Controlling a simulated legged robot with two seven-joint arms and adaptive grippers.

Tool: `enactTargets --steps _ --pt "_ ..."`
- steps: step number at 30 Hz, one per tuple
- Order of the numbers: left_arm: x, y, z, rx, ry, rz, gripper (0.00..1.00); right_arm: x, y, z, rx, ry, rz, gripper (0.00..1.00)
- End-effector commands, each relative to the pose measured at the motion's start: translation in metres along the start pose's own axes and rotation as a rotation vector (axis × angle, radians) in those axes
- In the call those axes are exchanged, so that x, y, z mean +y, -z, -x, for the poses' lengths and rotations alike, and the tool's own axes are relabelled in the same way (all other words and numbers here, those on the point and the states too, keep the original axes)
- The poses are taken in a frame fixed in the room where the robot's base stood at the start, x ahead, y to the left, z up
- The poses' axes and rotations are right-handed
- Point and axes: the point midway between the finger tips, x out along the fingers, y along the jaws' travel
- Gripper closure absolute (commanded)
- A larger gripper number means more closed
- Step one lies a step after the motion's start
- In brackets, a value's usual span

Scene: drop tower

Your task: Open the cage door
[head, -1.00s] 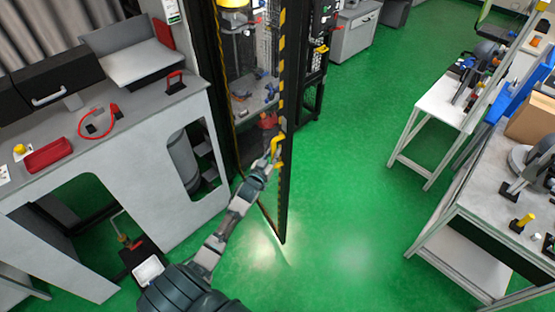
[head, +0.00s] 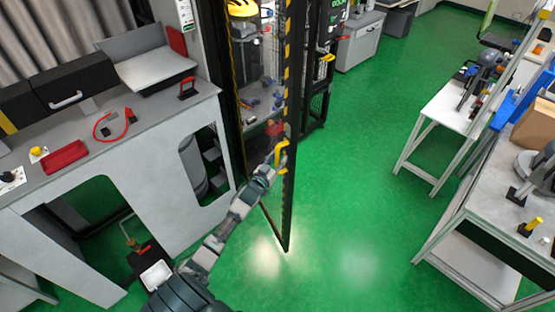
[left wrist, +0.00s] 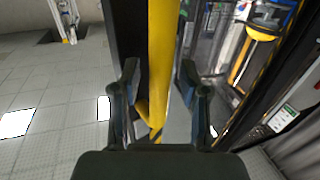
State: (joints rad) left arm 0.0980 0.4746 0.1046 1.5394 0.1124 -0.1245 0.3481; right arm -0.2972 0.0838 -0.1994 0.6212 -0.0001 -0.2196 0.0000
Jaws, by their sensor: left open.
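The cage door (head: 288,205) is a tall dark frame with yellow-black striping on its free edge. It stands swung out from the drop tower, and its lower corner reaches over the green floor. A yellow handle (head: 281,153) is on the door's edge. My left gripper (head: 272,164) is at this handle. In the left wrist view, the yellow handle (left wrist: 158,35) runs between the two spread fingers of my left gripper (left wrist: 159,70). The fingers are open, with gaps on both sides of the handle. My right gripper is not in view.
A grey bench (head: 150,100) with a red cable and a red case stands left of the tower. Inside the cage are a yellow dome-shaped part (head: 242,8) and a grey plate. Work tables (head: 490,190) stand at the right. The green floor (head: 350,170) between is clear.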

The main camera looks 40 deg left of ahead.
Motion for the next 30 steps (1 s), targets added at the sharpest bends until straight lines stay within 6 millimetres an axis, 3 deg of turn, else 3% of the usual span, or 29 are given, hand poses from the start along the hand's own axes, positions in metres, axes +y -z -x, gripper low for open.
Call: enactTargets --steps 7,11,24,30 --pt "-0.001 0.0 0.001 0.0 0.001 0.0 0.55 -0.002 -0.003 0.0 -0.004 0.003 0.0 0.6" --pt "0.0 -0.001 0.011 0.0 0.0 0.0 0.55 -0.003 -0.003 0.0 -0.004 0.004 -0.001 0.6" --pt "0.0 -0.003 0.1 -0.002 0.0 0.0 0.55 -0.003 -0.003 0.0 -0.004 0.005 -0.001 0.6" --pt "-0.001 -0.002 0.117 -0.001 0.0 0.0 0.55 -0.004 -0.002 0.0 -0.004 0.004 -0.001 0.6"
